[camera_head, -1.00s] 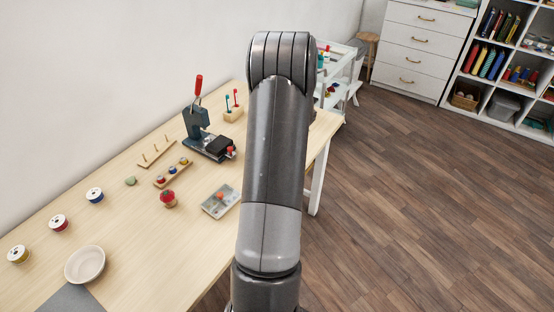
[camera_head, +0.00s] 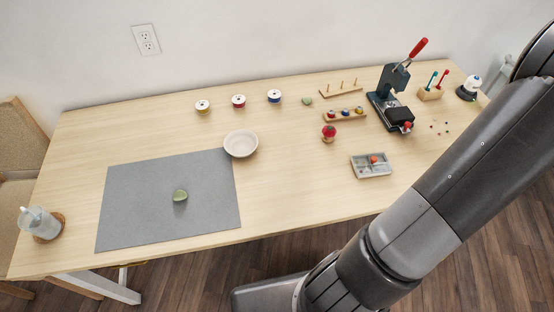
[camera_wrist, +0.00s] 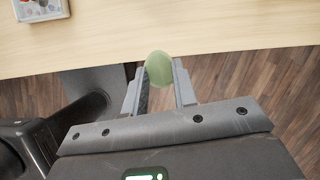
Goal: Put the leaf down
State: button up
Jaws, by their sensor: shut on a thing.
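My gripper (camera_wrist: 159,88) is in the wrist view only, shut on a pale green, rounded leaf (camera_wrist: 159,66) held between its fingertips. The leaf hangs near the table's front edge, with floor showing below it. In the head view the gripper and the held leaf are out of frame; only my arm shows at the right. Another green leaf-like piece (camera_head: 180,196) lies on the grey mat (camera_head: 125,225). A smaller green piece (camera_head: 307,101) lies at the back of the table.
A cream bowl (camera_head: 241,144) stands at the mat's top right corner. A grey sectioned tray (camera_head: 372,172), a red-topped pincushion (camera_head: 329,134), a press (camera_head: 390,105) and several spools stand to the right and back. Most of the mat is bare. A bottle (camera_head: 39,222) stands at left.

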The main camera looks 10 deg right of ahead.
jog(key=w+a+n+g+y, duration=0.1)
jog(key=w+a+n, duration=0.3)
jog(key=w+a, duration=0.65)
jog(key=w+a+n+y, duration=0.1)
jog(key=w+a+n, duration=0.2)
jog(key=w+a, duration=0.75)
jog(key=w+a+n+g+y, duration=0.1)
jog(key=w+a+n, duration=0.3)
jog(key=w+a, duration=0.5)
jog(key=w+a+n+g+y, duration=0.1)
jog(key=w+a+n+g, duration=0.15)
jog(key=w+a, duration=0.7)
jog(key=n+g+h, duration=0.1)
jog(key=n+g, duration=0.2)
jog(key=n, duration=0.9)
send_over(128, 202)
jog(key=w+d, duration=0.1)
jog(key=f, duration=0.6)
jog(key=shift+d+f, duration=0.15)
jog(key=shift+d, duration=0.05)
jog(key=shift+a+f, duration=0.15)
jog(key=shift+f, duration=2)
jog(key=shift+f, duration=0.1)
